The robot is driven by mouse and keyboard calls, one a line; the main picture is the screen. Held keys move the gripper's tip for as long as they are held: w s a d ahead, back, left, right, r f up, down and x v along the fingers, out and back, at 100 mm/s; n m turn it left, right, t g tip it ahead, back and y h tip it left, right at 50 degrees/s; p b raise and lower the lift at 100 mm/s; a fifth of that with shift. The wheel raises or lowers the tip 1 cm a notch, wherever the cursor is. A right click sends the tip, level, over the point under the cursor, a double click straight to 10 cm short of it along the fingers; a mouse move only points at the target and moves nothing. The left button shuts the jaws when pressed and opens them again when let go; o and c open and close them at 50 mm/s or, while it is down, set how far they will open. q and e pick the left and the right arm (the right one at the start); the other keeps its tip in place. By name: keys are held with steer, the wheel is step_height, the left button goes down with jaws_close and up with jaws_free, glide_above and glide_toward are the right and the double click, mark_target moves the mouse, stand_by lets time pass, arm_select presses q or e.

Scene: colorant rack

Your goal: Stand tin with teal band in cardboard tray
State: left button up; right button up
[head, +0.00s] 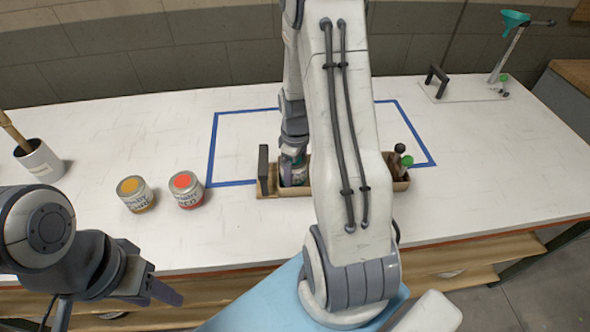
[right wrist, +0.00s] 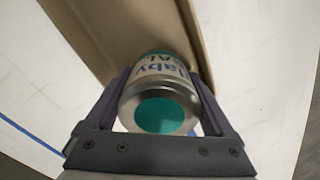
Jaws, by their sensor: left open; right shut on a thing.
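The tin with the teal band (right wrist: 158,75) is silver with a teal lid spot, held between the two fingers of my right gripper (right wrist: 163,100) in the right wrist view. In the head view my right gripper (head: 293,158) points down at the left part of the cardboard tray (head: 268,188), and the tin there is mostly hidden by the fingers. The tray also shows beyond the tin in the right wrist view (right wrist: 115,35). I cannot tell whether the tin touches the tray floor. My left gripper (head: 108,303) is open and empty at the lower left, before the table's front edge.
A yellow-topped tin (head: 136,194) and a red-topped tin (head: 186,190) stand left of the tray. A white cup (head: 40,161) is at far left. Green-topped (head: 407,161) and dark-topped items stand at the tray's right end. Blue tape (head: 212,150) outlines the area. My right arm hides the tray's middle.

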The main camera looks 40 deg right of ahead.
steer(key=shift+f, duration=0.2)
steer(key=shift+f, duration=0.1)
steer(key=o, duration=1.2)
steer(key=shift+o, duration=0.2)
step_height(320, 180, up, 13)
steer(key=shift+f+b, duration=0.2)
steer(key=shift+b, duration=0.15)
steer(key=s+a+r+n, duration=0.1)
steer(key=s+a+r, duration=0.1)
steer(key=a, duration=0.8)
steer(key=s+a+r, duration=0.2)
steer(key=a, duration=0.7)
steer(key=s+a+n+y, duration=0.1)
steer(key=s+a, duration=0.9)
steer(key=s, duration=0.3)
steer(key=shift+a+r, duration=0.25)
steer(key=shift+a, duration=0.05)
